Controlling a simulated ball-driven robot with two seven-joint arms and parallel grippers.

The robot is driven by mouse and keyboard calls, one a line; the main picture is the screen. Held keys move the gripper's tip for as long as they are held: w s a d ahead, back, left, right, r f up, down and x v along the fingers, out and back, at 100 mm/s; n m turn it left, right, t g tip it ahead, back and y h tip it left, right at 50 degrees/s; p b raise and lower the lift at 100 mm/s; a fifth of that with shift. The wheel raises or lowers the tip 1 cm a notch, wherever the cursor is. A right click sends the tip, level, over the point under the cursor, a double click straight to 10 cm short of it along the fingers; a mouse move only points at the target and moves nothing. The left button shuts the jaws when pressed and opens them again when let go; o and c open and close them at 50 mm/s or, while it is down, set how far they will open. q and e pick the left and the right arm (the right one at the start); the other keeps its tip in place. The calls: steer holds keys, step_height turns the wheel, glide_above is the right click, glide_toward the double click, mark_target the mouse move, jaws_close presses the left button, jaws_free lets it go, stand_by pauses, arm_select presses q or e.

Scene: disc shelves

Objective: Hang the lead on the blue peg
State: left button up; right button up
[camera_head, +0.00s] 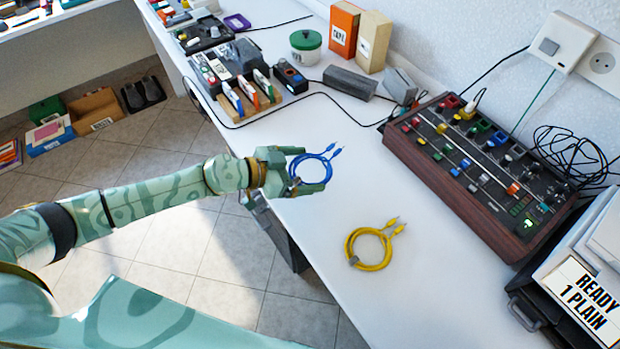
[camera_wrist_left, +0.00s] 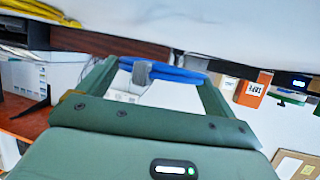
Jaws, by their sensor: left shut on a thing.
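A coiled blue lead (camera_head: 307,182) with two plugs is held by my left gripper (camera_head: 314,168) above the front edge of the white worktop. In the left wrist view the blue lead (camera_wrist_left: 180,73) spans between the two fingers of my left gripper (camera_wrist_left: 158,72), with a grey tie on it. A coiled yellow lead (camera_head: 369,267) with a grey tie lies on the worktop, apart from the gripper. I cannot make out a blue peg in either view. My right gripper is not in view.
A wood-sided mixer (camera_head: 480,170) stands at the right, with a black cable heap (camera_head: 570,150) beside it. Marker pens in a wooden stand (camera_head: 250,95), a green-lidded tub (camera_head: 306,45) and an orange box (camera_head: 344,28) stand farther back. The worktop around the yellow lead is clear.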

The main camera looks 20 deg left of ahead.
mark_target(308, 179)
arm_select(q)
steer(key=shift+w+d+f+b, duration=0.2)
steer(key=shift+d+f+b, duration=0.1)
steer(key=shift+d+f, duration=0.25)
step_height(308, 179, down, 3)
steer(key=shift+r+b, duration=0.15)
steer(key=shift+b, duration=1.1)
steer(key=shift+f, duration=0.3)
steer(key=shift+r, duration=0.3)
steer(key=shift+f, duration=0.2)
steer(key=o, duration=0.7)
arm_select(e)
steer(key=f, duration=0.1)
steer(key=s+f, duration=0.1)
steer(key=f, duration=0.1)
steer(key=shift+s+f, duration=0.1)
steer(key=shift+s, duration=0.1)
arm_select(q)
steer(key=shift+f, duration=0.1)
